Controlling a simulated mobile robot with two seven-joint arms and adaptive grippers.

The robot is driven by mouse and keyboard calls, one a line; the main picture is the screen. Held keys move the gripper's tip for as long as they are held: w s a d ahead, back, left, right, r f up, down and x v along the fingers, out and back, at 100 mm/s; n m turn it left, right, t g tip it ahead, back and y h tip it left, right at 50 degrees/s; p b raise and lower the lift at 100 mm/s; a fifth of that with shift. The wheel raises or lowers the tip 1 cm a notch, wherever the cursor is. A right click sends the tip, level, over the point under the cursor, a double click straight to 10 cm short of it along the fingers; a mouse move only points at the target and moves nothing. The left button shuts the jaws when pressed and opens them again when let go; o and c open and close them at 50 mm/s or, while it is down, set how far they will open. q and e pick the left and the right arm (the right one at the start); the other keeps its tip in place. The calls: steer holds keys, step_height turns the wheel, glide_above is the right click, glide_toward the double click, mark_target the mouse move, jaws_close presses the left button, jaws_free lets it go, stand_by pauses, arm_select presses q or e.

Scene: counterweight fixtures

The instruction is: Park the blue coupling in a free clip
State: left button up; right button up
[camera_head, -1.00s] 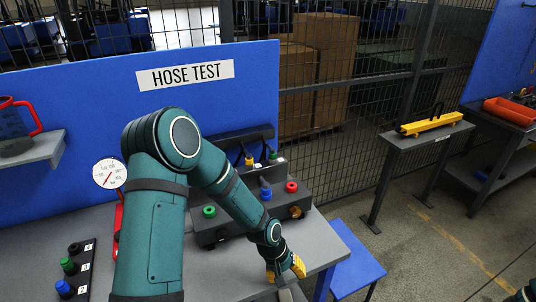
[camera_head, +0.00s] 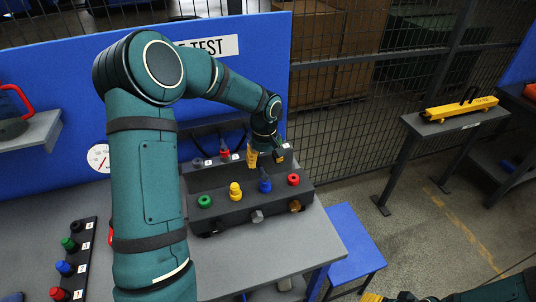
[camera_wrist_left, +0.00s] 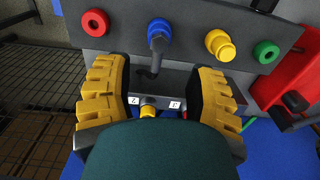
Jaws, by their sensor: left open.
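The blue coupling (camera_head: 265,185) sits on the dark fixture block (camera_head: 225,207), between a yellow coupling (camera_head: 235,191) and a red one (camera_head: 293,180). It shows in the left wrist view (camera_wrist_left: 159,30) beyond the fingers, with a grey stem. My left gripper (camera_head: 265,157) is open behind the block, over the rear clip rail. In the left wrist view its yellow fingers (camera_wrist_left: 157,100) stand apart; a yellow-ringed piece (camera_wrist_left: 148,109) shows between them near number labels. A red connector (camera_head: 224,154) stands on the rail; my gripper hides the rail's right part. My right gripper (camera_head: 388,297) is partly cut off at the bottom edge.
A green coupling (camera_head: 204,201) sits at the block's left. A black strip (camera_head: 88,262) with several coloured caps lies on the table at left. The blue HOSE TEST panel (camera_head: 50,105) stands behind. A blue stool (camera_head: 350,245) and a stand with a yellow tool (camera_head: 458,108) are right.

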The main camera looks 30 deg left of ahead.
mark_target(265, 176)
arm_select(q)
steer(key=shift+f, duration=0.8)
step_height(265, 176, down, 8)
steer(key=b, duration=0.5)
steer(key=shift+b, duration=0.4)
jaws_close()
